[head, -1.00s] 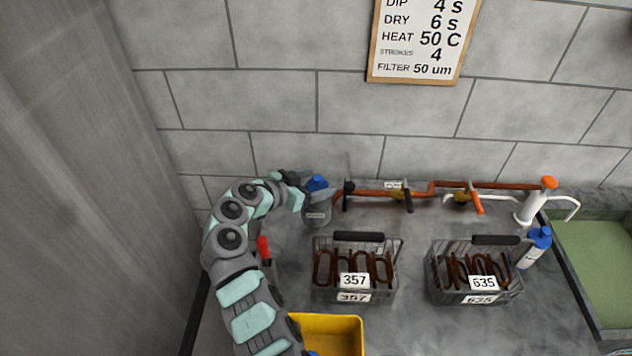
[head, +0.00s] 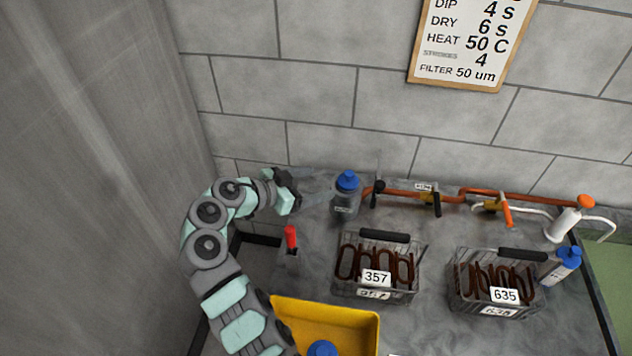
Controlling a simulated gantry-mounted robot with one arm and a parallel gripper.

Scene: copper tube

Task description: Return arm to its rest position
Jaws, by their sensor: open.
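My arm rises from the bottom left and bends over the left part of the counter in the head view. My gripper (head: 316,193) is open at its end. It points right towards a grey bottle with a blue cap (head: 346,195) that stands upright at the back of the counter. The fingers look thin and faint, and the bottle shows in front of or beyond their tips. I cannot tell whether they touch it. Nothing is seen held.
Two wire baskets of copper tubes, labelled 357 (head: 378,268) and 635 (head: 495,284), stand on the counter. A yellow bin (head: 335,312) is at the front, a red-handled item (head: 291,239) near my arm. Copper pipe (head: 405,193) runs along the back; a blue-capped bottle (head: 562,266) stands right.

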